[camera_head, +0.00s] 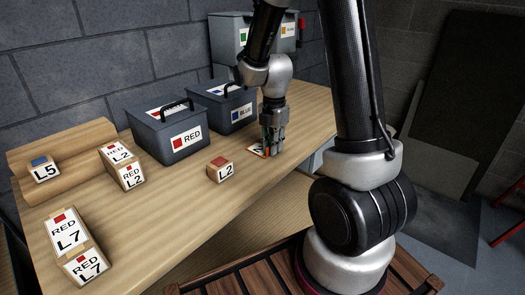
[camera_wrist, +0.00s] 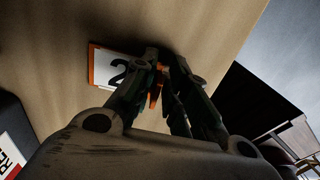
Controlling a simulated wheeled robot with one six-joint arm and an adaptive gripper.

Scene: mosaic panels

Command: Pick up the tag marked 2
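The tag marked 2 (camera_head: 256,151) is a white card with an orange border and a black 2. It lies on the wooden table below my gripper (camera_head: 271,150), near the table's right end. In the wrist view the tag (camera_wrist: 108,68) is left of the fingers, and my gripper (camera_wrist: 163,60) covers its right part. The fingertips are close together, with a bit of orange showing between them. Whether they are pressed on the tag's edge or stand slightly apart around it cannot be made out.
A box marked L2 (camera_head: 220,170) sits left of my gripper. Behind are a RED bin (camera_head: 160,122) and a BLUE bin (camera_head: 212,97). More boxes, L2 (camera_head: 131,178), L5 (camera_head: 45,172) and L7 (camera_head: 66,232), stand at left. The table's front middle is bare.

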